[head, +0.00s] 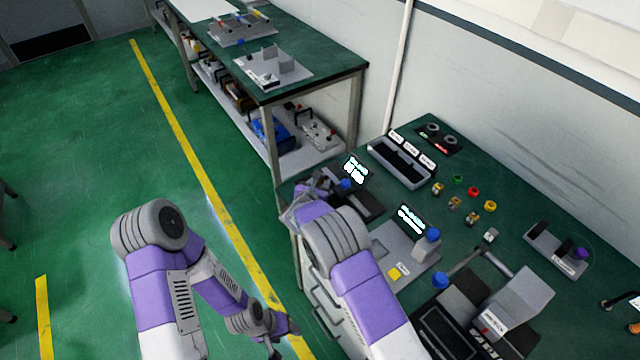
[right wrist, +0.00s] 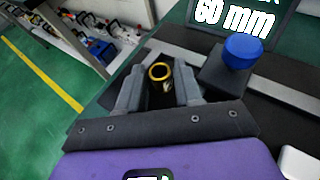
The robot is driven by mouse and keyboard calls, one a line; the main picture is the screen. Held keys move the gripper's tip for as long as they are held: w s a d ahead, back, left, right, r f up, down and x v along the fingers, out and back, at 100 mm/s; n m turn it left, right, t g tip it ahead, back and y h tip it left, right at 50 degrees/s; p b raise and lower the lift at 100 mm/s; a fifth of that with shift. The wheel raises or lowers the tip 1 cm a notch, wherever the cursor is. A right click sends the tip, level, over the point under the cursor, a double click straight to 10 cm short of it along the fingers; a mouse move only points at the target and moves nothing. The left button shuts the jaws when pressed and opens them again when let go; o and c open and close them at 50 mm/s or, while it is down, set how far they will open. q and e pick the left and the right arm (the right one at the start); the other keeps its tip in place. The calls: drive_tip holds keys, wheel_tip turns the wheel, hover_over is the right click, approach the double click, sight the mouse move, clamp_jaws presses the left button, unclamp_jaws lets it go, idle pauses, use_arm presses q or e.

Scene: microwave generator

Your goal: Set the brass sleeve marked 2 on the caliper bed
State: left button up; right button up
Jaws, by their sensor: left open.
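My right gripper (right wrist: 160,80) has its two grey fingers closed around a small brass sleeve (right wrist: 160,72) with a bright yellow rim. Its marking cannot be read. The sleeve is over a dark slot beside the caliper's blue knob (right wrist: 243,48); I cannot tell whether it touches the bed. The caliper display (right wrist: 238,18) reads 60 mm. In the head view, the caliper bed (head: 368,205) lies at the bench's left end, and my right gripper (head: 296,207) is beside it, partly hidden by its arm. My left gripper (head: 273,346) hangs low over the floor, empty and open.
Several small coloured rings and brass pieces (head: 455,202) stand mid-bench. A grey device with a second display (head: 411,219) is right of the caliper. A black tray with labels (head: 402,160) lies behind. A press-like machine (head: 490,310) fills the front right. A second bench (head: 330,62) stands farther back.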

drive_tip(key=shift+r, duration=0.1)
drive_tip(key=shift+r+p, duration=0.2)
drive_tip(key=shift+p, duration=0.15)
drive_tip(key=v, duration=1.2)
drive_tip(key=shift+s+f, duration=0.1)
drive_tip(key=shift+f, duration=0.05)
drive_tip(key=shift+p, duration=0.3)
